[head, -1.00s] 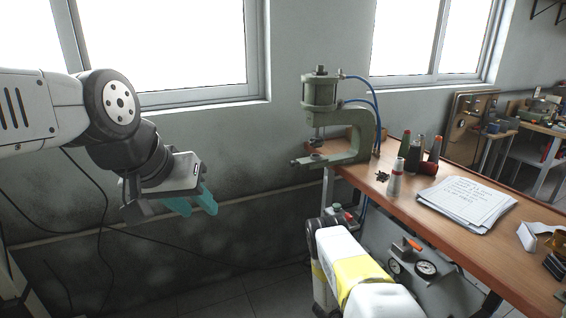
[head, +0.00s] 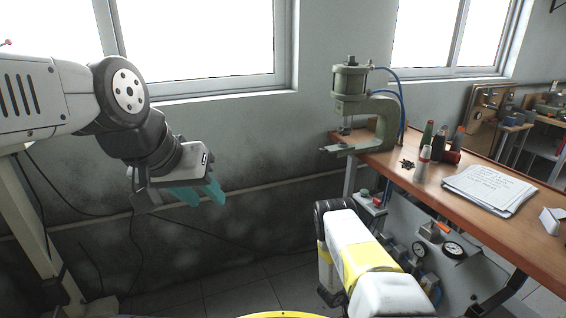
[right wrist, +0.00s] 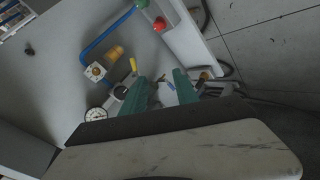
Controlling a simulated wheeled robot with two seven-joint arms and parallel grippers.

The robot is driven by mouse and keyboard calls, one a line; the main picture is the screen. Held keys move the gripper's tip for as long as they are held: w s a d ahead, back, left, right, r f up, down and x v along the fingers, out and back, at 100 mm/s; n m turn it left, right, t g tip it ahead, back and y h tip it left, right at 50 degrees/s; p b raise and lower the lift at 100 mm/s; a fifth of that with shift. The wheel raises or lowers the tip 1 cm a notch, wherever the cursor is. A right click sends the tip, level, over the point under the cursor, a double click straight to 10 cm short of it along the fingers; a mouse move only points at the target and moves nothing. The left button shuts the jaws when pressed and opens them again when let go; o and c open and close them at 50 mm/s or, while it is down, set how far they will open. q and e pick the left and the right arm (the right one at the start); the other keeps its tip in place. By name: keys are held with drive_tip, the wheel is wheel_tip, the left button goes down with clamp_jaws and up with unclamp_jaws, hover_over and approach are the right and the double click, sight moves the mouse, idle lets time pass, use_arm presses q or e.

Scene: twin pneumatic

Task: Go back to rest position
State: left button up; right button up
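My left gripper (head: 202,193) hangs in free air at the left of the head view, in front of the grey wall. Its teal fingers are apart with nothing between them. My right arm folds low in front of the bench in the head view, and its gripper is hidden there. In the right wrist view my right gripper (right wrist: 160,88) has its teal fingers apart, with no held object visible between them. A green pneumatic press (head: 352,95) stands at the left end of the wooden bench (head: 405,192), well to the right of my left gripper.
Floor (head: 225,295) is clear at lower middle.

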drive_tip(key=w+a+r+m+t+y, duration=0.1)
drive_tip(key=w+a+r+y, duration=0.15)
drive_tip(key=w+r, duration=0.55)
drive_tip(key=w+a+r+m+t+y, duration=0.15)
drive_tip(key=w+a+r, duration=0.3)
drive_tip(key=r, duration=0.65)
drive_tip(key=a+r+n+y, duration=0.1)
drive_tip(key=a+r+y, duration=0.25)
drive_tip(key=r, duration=0.85)
drive_tip(key=a+r+y, duration=0.2)
drive_tip(key=a+r, duration=0.3)
drive_tip(key=r, duration=0.8)
drive_tip(key=s+a+r+n+y, duration=0.1)
drive_tip(key=s+a+r, duration=0.1)
drive_tip(key=s+r, duration=0.6)
drive_tip(key=s+a+r+n+y, duration=0.1)
drive_tip(key=s+a+r+y, duration=0.15)
drive_tip(key=s+r, duration=0.9)
drive_tip(key=s, duration=0.8)
drive_tip(key=s+d+r+g+h, duration=0.1)
drive_tip(key=s+r, duration=0.1)
drive_tip(key=s, duration=0.9)
drive_tip(key=shift+d+r+h, duration=0.15)
drive_tip(key=shift+r+h, duration=0.15)
drive_tip(key=shift+r, duration=0.1)
